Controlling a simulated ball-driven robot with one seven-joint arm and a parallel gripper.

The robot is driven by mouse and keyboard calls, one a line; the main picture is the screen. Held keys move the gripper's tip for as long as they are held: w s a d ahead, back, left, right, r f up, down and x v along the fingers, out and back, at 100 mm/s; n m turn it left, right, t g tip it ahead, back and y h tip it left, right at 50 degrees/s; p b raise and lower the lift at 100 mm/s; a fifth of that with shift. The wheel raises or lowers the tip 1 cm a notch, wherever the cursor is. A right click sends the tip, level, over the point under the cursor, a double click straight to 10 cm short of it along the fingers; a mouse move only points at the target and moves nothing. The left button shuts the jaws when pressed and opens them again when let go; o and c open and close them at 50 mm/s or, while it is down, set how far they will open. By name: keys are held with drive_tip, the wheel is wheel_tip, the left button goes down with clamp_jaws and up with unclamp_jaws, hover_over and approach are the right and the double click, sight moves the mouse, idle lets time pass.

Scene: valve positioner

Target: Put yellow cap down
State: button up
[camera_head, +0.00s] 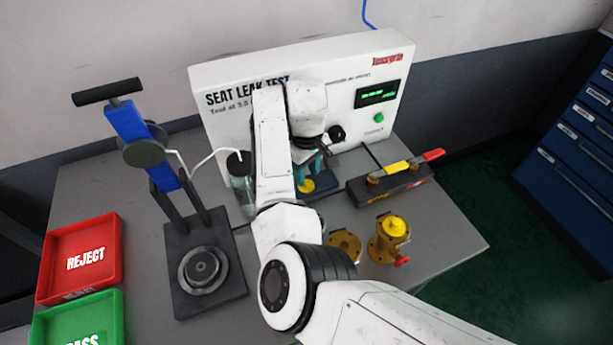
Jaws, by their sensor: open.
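A small yellow piece (306,186), which looks like the yellow cap, shows low between the teal fingers of my gripper (312,180), in front of the test panel. It lies at or just above a dark blue surface. I cannot tell if the fingers touch it. My gripper is open and points down, and my arm hides part of the area to its left. A brass valve (390,240) with a bright yellow top and a red part at its side stands on the grey table. A brass flanged part (344,246) is beside it, partly hidden by my arm.
A white seat leak test panel (335,75) stands behind. A dark block with yellow and red handles (392,185) is right of my gripper. A blue press (150,150), a clear cylinder (240,180), a red REJECT tray (112,262) and a green PASS tray (115,305) are left.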

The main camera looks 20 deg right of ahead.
sight(307, 181)
wheel_tip(307, 181, up, 9)
idle(0.3)
drive_tip(key=shift+r, duration=0.1)
